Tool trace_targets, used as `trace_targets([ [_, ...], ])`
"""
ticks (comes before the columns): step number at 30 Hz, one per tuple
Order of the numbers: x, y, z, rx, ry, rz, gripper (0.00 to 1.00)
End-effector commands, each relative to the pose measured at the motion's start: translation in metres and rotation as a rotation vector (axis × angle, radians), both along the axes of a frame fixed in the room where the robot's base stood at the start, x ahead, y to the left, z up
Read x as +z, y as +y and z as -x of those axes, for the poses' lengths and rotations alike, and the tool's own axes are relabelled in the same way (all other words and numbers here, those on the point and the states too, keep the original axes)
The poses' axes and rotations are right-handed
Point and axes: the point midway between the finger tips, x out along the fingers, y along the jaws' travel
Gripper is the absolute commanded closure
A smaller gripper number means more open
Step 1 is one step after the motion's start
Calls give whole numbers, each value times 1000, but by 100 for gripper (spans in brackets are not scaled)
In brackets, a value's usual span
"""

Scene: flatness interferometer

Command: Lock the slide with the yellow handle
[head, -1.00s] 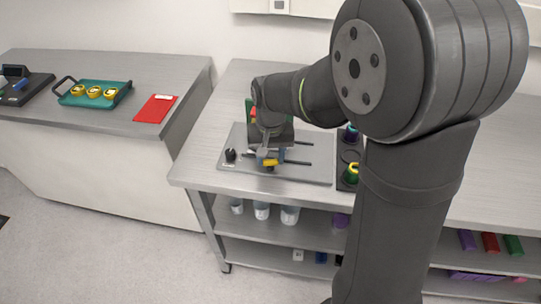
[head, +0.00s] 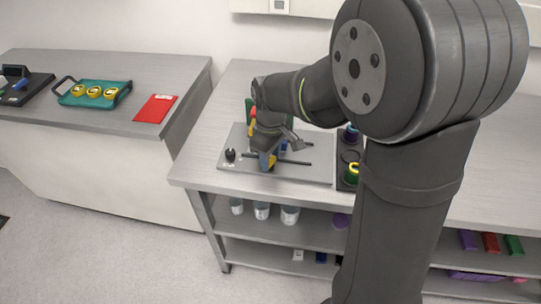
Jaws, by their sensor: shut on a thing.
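The interferometer's grey base plate (head: 312,174) lies on the bench, with two dark rails (head: 298,162) across it. The yellow handle (head: 272,161) shows at the front of the slide area, right at my gripper (head: 267,157). My gripper points down over the plate and is shut on the yellow handle. Its fingers and wrist hide most of the slide. A small blue part (head: 284,146) shows just right of the gripper. A green upright part (head: 249,108) stands behind the wrist.
A black knob (head: 230,154) stands at the plate's left. A black holder (head: 345,183) with a yellow-green ringed piece (head: 352,171) is at the right, partly behind my arm. A red folder (head: 155,109) and a teal tray (head: 75,100) lie on the left bench.

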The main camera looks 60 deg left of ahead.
Motion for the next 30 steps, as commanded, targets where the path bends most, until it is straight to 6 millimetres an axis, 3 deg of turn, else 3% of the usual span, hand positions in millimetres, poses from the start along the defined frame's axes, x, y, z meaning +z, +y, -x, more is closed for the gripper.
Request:
trace_targets([
  [12,0,0,0,197,0,-1,83],
  [29,0,0,0,227,0,-1,83],
  [30,0,0,0,227,0,-1,56],
])
